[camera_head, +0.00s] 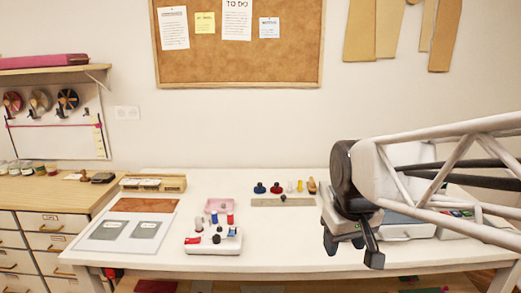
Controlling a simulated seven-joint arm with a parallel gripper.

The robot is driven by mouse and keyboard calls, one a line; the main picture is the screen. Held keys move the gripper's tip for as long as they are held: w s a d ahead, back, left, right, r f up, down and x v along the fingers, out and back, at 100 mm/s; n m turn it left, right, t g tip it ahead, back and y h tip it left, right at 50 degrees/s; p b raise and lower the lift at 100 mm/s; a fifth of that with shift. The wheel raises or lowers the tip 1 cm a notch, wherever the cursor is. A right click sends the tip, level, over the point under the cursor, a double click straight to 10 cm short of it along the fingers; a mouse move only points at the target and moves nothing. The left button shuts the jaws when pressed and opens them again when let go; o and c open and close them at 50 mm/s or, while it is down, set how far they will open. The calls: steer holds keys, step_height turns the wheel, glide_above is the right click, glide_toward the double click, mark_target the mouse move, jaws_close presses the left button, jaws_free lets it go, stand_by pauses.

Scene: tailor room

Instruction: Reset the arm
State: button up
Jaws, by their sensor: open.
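My arm (430,175) reaches in from the right edge. It is raised over the right part of the white table (290,258). My gripper (352,248) hangs at its end near the table's front right, with dark fingers spread apart. Nothing shows between the fingers. The arm and gripper hide part of a pale box-like thing (405,228) behind them. I cannot tell exactly how high the gripper is above the table.
A white holder (213,248) with several spools stands at the front middle. A pink tray (218,205) is behind it. Stampers (276,188) and a ruler (283,202) lie at the back. A board with grey patches (126,232) is left. Bare tabletop lies between the holder and gripper.

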steer(key=s+d+f+m, duration=0.2)
steer(key=s+f, duration=0.3)
steer(key=s, duration=0.6)
steer(key=shift+s+m, duration=0.15)
steer(key=shift+m, duration=0.25)
